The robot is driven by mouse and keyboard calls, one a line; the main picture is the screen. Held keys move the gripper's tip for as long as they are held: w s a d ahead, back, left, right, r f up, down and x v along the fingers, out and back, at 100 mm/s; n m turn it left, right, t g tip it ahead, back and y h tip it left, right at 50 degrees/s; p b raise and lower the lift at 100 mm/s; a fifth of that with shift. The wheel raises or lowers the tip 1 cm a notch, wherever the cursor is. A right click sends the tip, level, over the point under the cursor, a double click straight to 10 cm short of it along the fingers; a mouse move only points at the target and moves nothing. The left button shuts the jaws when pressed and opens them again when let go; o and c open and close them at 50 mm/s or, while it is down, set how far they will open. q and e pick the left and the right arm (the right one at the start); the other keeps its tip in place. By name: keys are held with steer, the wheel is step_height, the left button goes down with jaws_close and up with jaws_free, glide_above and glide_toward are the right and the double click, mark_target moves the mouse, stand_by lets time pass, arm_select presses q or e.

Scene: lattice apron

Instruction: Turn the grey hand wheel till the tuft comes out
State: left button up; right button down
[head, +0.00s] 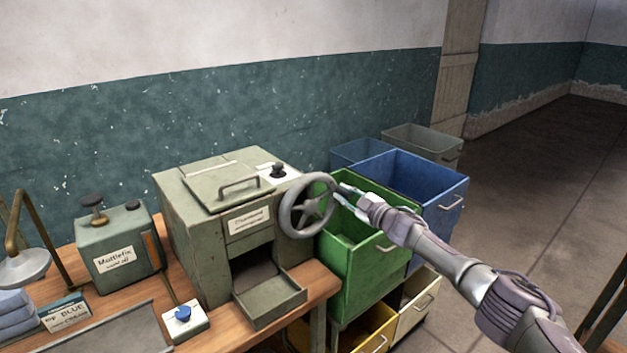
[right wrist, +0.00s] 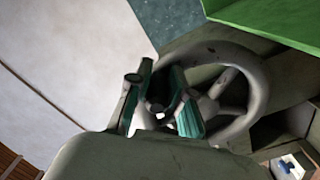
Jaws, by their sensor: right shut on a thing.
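The grey hand wheel (head: 308,206) is mounted on the right side of a grey-green machine (head: 196,235) on the wooden bench. The machine's open front chute (head: 270,300) looks empty, and no tuft shows. My right gripper (head: 342,194) is at the wheel's right rim, reaching in from the right. In the right wrist view the wheel (right wrist: 252,82) fills the middle. My right gripper (right wrist: 165,105) is shut there on the wheel, its fingers either side of a part of it. The exact contact is partly hidden. My left gripper is not in view.
A green bin (head: 362,270) stands close behind and right of the wheel, with a blue bin (head: 425,185) beyond it. A Mottlefix can (head: 118,250) and a small box with a blue knob (head: 185,322) stand left of the chute. Open floor lies at right.

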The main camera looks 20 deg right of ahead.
mark_target(332, 211)
step_height(332, 211, down, 4)
steer(key=b, duration=0.2)
steer(key=shift+a+b, duration=0.1)
steer(key=shift+b, duration=0.2)
steer(key=shift+r, duration=0.3)
steer(key=f+b, duration=0.1)
steer(key=a+f+b, duration=0.1)
steer(key=f, duration=0.1)
steer(key=shift+s+f, duration=0.15)
steer(key=shift+a+f, duration=0.15)
steer(key=shift+r, duration=0.2)
